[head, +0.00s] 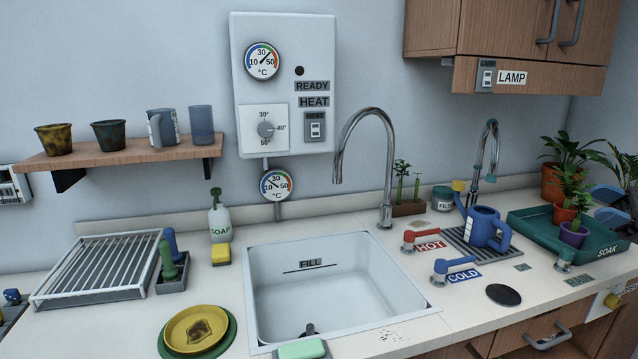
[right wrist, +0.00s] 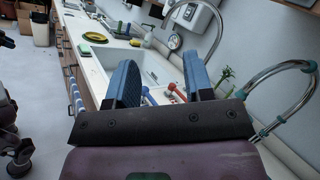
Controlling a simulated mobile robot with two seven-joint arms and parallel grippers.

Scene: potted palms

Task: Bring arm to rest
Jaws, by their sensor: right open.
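My right gripper (head: 610,206) shows at the right edge of the head view, beside the potted palms and above the right end of the green tray. Its two blue fingers are apart with nothing visible between them. In the right wrist view the same fingers (right wrist: 161,82) stand apart, with the sink and counter seen beyond them.
The green SOAK tray (head: 540,250) holds potted palms (head: 568,160) close to my right gripper. A blue watering can (head: 483,227) stands on a drain grate. The tall faucet (head: 386,170) rises behind the white sink (head: 330,292). A wooden cabinet (head: 500,25) hangs above.

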